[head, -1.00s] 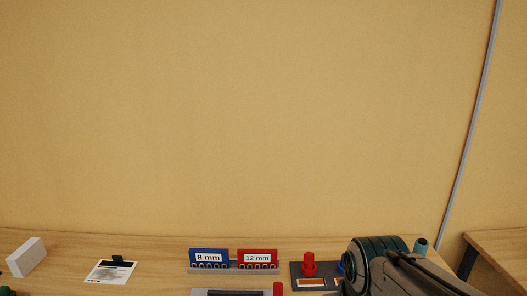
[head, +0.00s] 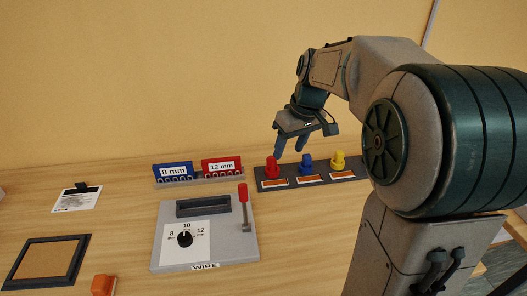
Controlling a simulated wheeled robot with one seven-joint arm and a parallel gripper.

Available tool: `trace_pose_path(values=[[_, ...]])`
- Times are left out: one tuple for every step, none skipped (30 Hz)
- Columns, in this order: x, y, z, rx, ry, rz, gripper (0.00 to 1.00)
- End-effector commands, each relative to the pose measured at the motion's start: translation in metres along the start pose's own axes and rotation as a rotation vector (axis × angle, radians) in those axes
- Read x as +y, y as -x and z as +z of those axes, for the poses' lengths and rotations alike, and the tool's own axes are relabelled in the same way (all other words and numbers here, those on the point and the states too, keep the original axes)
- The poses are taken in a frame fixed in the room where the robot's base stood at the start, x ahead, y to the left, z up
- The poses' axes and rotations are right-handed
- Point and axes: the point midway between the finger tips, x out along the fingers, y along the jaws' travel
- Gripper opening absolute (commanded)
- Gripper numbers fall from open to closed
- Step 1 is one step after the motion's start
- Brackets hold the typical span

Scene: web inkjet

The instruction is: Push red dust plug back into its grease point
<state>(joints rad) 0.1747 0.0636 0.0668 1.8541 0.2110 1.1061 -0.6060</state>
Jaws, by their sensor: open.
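The red dust plug (head: 272,167) stands at the left end of a dark strip (head: 346,175) on the wooden table. A blue plug (head: 306,163) and a yellow plug (head: 339,160) stand to its right on the same strip. An orange-brown label lies in front of each plug. I cannot tell how deep the red plug sits. My gripper (head: 291,150) is open and empty, fingers pointing down, around the height of the plug tops. It appears above or behind the gap between the red and blue plugs; its exact depth is unclear.
A grey plate (head: 242,257) with a dial (head: 185,239) and a red-handled lever (head: 243,205) lies in front. Blue (head: 173,171) and red (head: 221,167) size racks stand left of the strip. A framed cork pad (head: 47,262), an orange object (head: 103,285) and a paper card (head: 77,198) lie left.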

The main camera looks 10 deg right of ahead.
Motion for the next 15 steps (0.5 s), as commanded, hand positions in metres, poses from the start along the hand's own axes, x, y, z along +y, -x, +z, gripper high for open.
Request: trace_pose_path(values=[[0.013, -0.008, -0.015, -0.001, 0.028, -0.023, 0.51], [0.020, -0.011, -0.023, 0.003, 0.048, -0.037, 0.51], [0.028, -0.016, -0.034, 0.007, 0.077, -0.056, 0.51], [0.035, -0.019, -0.042, 0.012, 0.099, -0.069, 0.51], [0.042, -0.023, -0.049, 0.018, 0.120, -0.083, 0.51], [0.051, -0.029, -0.058, 0.024, 0.149, -0.102, 0.51], [0.058, -0.033, -0.065, 0.032, 0.170, -0.116, 0.51], [0.066, -0.037, -0.071, 0.039, 0.190, -0.129, 0.51], [0.074, -0.043, -0.079, 0.049, 0.218, -0.146, 0.51], [0.081, -0.047, -0.085, 0.058, 0.236, -0.157, 0.51], [0.087, -0.051, -0.089, 0.065, 0.254, -0.168, 0.51], [0.094, -0.056, -0.095, 0.076, 0.276, -0.181, 0.51], [0.099, -0.059, -0.099, 0.084, 0.291, -0.190, 0.51], [0.103, -0.062, -0.102, 0.091, 0.305, -0.198, 0.51], [0.108, -0.065, -0.105, 0.098, 0.321, -0.206, 0.51]])
